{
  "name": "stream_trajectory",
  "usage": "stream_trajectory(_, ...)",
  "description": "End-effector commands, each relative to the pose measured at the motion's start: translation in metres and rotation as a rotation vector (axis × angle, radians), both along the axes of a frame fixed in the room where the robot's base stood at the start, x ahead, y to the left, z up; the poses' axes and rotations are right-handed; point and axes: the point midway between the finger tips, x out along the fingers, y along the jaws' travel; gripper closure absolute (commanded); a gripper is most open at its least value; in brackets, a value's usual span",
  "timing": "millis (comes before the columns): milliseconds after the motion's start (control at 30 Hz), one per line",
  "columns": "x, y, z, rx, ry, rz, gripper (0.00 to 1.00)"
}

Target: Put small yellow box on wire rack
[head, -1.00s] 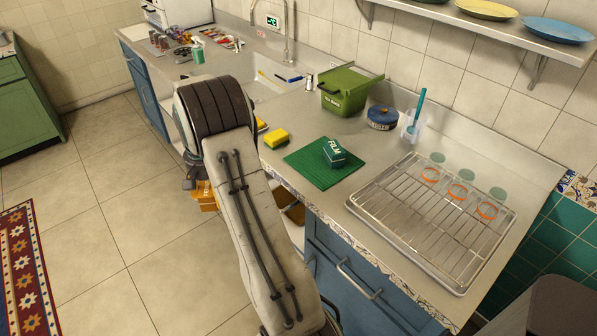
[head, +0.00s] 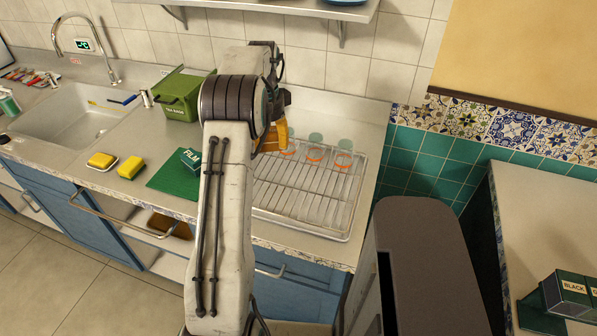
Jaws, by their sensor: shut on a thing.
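The small yellow box (head: 279,135) is held in my gripper (head: 278,122), which is shut on it. The box is at the back left part of the wire rack (head: 325,212) in the picture, near the leftmost glass. My arm hides part of the gripper and the rack's left side. I cannot tell whether the box touches the rack or is above it.
The rack's front is bare.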

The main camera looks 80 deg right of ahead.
Motion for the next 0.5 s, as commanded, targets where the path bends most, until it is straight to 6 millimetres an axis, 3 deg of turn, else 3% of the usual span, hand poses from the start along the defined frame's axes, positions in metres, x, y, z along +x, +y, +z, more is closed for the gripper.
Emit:
stream_trajectory(33, -0.024, -0.003, 0.005, -0.003, -0.001, -0.079, 0.73)
stream_trajectory(200, -0.081, -0.002, 0.014, -0.002, 0.0, -0.286, 0.73)
stream_trajectory(333, -0.108, 0.0, 0.018, -0.001, 0.0, -0.384, 0.73)
stream_trajectory(500, -0.122, 0.004, 0.018, 0.0, 0.001, -0.445, 0.73)
